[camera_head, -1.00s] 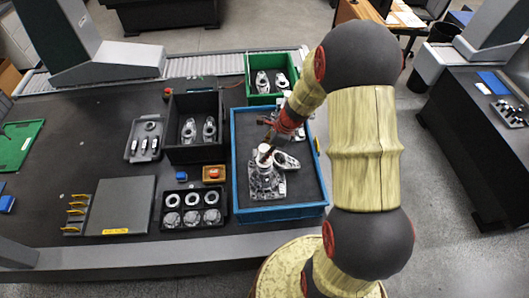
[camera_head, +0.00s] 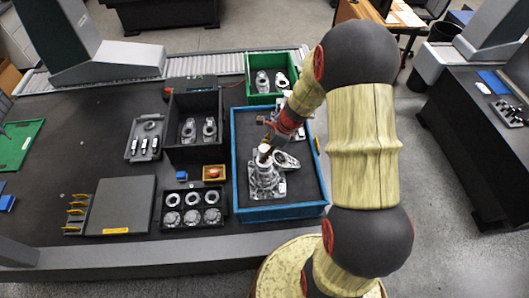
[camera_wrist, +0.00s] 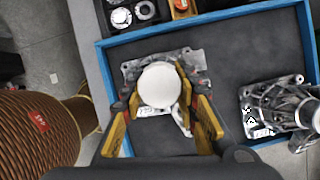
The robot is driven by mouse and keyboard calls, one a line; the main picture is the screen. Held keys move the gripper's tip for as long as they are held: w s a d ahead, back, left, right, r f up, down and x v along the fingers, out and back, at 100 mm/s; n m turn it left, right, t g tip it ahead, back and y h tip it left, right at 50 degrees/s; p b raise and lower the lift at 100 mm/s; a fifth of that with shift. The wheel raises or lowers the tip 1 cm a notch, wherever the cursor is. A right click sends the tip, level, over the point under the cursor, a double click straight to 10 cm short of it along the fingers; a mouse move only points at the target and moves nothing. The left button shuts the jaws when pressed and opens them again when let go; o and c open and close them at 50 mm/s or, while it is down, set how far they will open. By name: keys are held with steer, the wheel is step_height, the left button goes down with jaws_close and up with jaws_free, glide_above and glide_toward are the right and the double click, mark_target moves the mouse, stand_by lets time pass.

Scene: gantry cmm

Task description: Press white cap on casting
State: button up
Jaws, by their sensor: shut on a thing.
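The white cap (camera_wrist: 159,85) is round and sits between the yellow fingers of my gripper (camera_wrist: 158,98) in the wrist view. My gripper is shut on it. The casting (camera_wrist: 192,60) is grey metal with a flat base and lies directly below the cap in that view. In the head view the cap (camera_head: 264,149) shows at the top of the upright casting (camera_head: 264,182), in the blue-rimmed tray (camera_head: 233,165). The cap hides the casting's top, so I cannot tell whether it touches or is seated.
A second casting (camera_wrist: 262,118) stands in the tray to the right in the wrist view. A loose metal part (camera_head: 287,161) lies beside the casting. A black bin (camera_head: 180,105), a green bin (camera_head: 250,75) and a black parts tray (camera_head: 173,202) stand around the blue tray.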

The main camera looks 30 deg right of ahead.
steer(key=o, duration=1)
steer(key=shift+o, duration=1.4)
steer(key=shift+o, duration=1.1)
steer(key=shift+r+p, duration=3.15)
steer(key=shift+r, duration=0.4)
steer(key=shift+c, duration=1.1)
